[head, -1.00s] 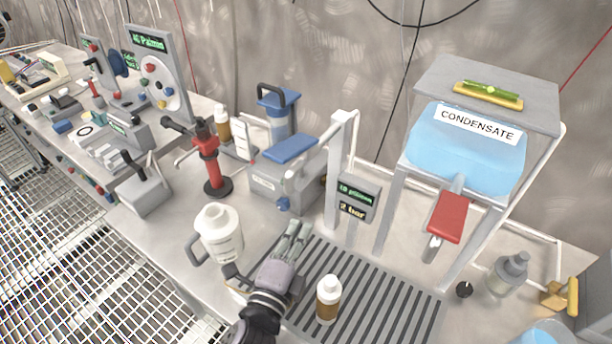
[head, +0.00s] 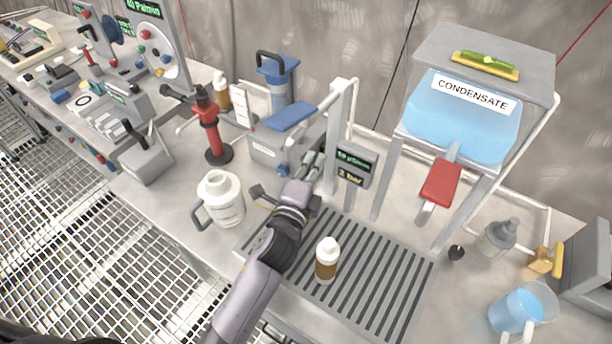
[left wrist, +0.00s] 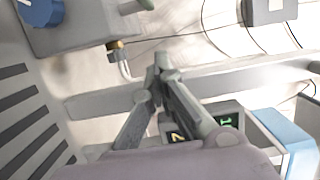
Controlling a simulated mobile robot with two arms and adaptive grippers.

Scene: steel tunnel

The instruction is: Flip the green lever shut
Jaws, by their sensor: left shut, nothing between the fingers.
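In the head view I cannot make out the lever at the machine (head: 266,148); my gripper and a white post cover that side. My left gripper (head: 314,164) is shut and empty, at the machine's right side by the post. It also shows in the left wrist view (left wrist: 160,72), apart from the green part.
The white post (head: 338,115) and a pressure display (head: 355,168) stand close to my fingers' right. A brown-labelled bottle (head: 327,262) stands on the drain grate (head: 375,285). A white jug (head: 222,202) is left of my wrist. The condensate tank (head: 465,125) stands right.

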